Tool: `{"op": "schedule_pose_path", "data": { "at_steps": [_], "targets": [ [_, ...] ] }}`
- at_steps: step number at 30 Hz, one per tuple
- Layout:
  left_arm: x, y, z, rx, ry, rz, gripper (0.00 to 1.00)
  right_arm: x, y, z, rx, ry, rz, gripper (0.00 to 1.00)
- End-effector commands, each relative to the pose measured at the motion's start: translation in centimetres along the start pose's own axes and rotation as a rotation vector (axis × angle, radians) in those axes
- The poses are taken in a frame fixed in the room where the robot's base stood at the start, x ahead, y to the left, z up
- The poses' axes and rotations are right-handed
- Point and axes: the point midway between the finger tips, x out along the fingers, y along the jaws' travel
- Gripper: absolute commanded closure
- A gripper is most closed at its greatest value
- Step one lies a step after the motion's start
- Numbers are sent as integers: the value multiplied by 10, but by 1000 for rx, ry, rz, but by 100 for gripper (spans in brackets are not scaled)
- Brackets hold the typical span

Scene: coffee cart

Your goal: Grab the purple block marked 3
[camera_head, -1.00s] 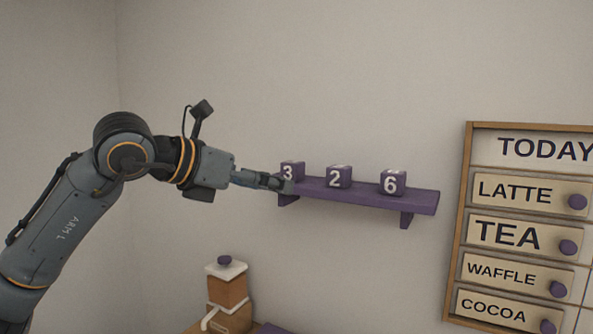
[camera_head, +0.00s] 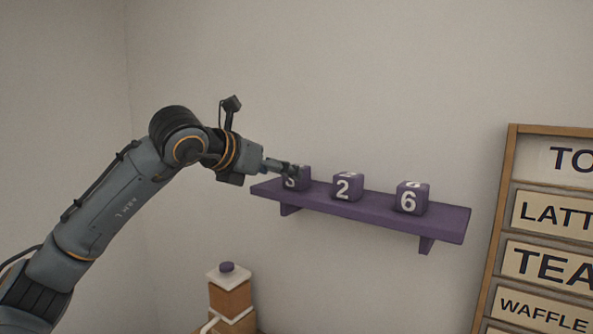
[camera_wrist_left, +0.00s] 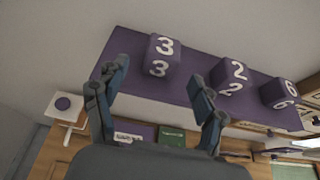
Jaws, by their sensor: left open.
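The purple block marked 3 (camera_head: 302,179) stands at the left part of the purple wall shelf (camera_head: 450,222), partly hidden behind my left gripper (camera_head: 291,170) in the head view. In the left wrist view the block (camera_wrist_left: 162,55) shows ahead, between the two open fingers and a little beyond their tips. My left gripper (camera_wrist_left: 158,82) is open and empty there. My right gripper is not in view.
Purple blocks marked 2 (camera_head: 347,187) and 6 (camera_head: 412,198) stand to the right on the same shelf. A menu board (camera_head: 500,210) hangs farther right. A wooden grinder-like item (camera_head: 231,297) stands below the shelf.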

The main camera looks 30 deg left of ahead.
Motion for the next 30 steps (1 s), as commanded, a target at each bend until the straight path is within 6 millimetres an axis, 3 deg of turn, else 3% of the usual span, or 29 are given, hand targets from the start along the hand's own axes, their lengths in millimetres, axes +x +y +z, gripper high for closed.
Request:
{"op": "schedule_pose_path", "data": {
  "at_steps": [5, 13, 18, 26, 30],
  "targets": [
    [16, -1, 1, 0, 0, -1, 30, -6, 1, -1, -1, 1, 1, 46],
    [45, -1, 3, 0, 4, -1, 30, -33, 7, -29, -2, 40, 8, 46],
    [65, -1, 0, 0, 2, -1, 30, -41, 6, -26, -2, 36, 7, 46],
    [69, -1, -2, 0, 0, -2, 30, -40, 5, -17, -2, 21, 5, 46],
    [69, -1, -2, 0, 0, -1, 55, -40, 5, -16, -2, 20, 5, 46]
  ]
}}
